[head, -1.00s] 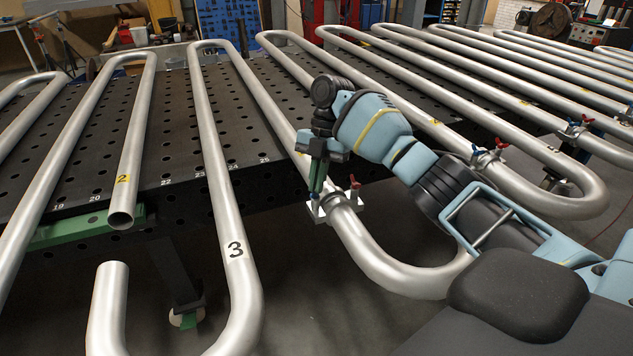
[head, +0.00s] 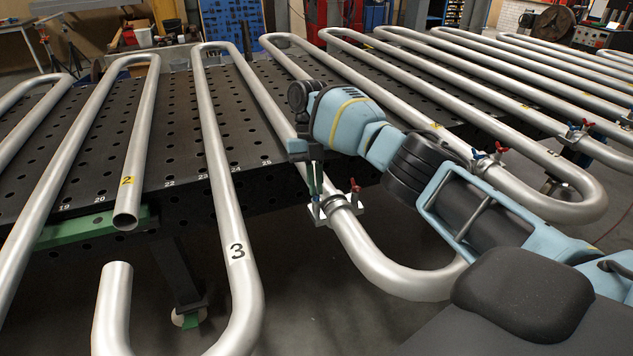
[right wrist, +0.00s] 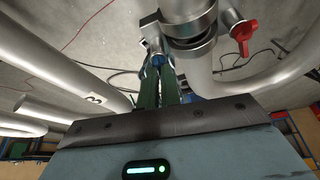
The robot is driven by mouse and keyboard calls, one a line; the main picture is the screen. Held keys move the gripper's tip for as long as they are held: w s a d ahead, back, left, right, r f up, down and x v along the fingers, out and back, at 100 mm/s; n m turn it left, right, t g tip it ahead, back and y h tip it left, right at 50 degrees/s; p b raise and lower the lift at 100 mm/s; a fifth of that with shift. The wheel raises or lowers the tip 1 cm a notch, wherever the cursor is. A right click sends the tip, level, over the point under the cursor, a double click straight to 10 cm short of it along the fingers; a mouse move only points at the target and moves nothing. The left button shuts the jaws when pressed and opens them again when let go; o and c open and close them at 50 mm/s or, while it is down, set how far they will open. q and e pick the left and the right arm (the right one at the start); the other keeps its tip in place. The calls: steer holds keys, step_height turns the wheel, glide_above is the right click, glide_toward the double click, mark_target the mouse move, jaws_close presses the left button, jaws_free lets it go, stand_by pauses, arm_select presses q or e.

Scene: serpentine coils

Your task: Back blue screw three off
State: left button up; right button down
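The clamp (head: 336,206) sits on the pipe coil right of the one marked 3, with a red-handled screw (head: 355,187) on its right. The blue screw (head: 316,209) is on its left, mostly hidden by my right gripper (head: 317,194). That gripper points down, its green fingertips at the blue screw. In the right wrist view the fingers (right wrist: 159,83) stand close together, with a bit of blue screw (right wrist: 158,60) at their tips. I cannot tell whether they press on it. The red handle (right wrist: 243,32) is to their right. My left gripper is out of view.
The pipe marked 3 (head: 237,250) runs left of my right arm. The perforated black table (head: 180,140) carries several coils. Other clamps with red and blue handles (head: 489,157) stand to the right. The floor in front of the table is open.

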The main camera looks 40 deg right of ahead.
steer(key=shift+s+a+f, duration=0.1)
steer(key=shift+s+f, duration=0.05)
steer(key=shift+f, duration=0.5)
steer(key=c, duration=1.8)
jaws_free()
steer(key=shift+o, duration=1)
steer(key=shift+a, duration=0.1)
steer(key=shift+d, duration=0.4)
steer(key=shift+r, duration=0.2)
steer(key=shift+a+r, duration=0.2)
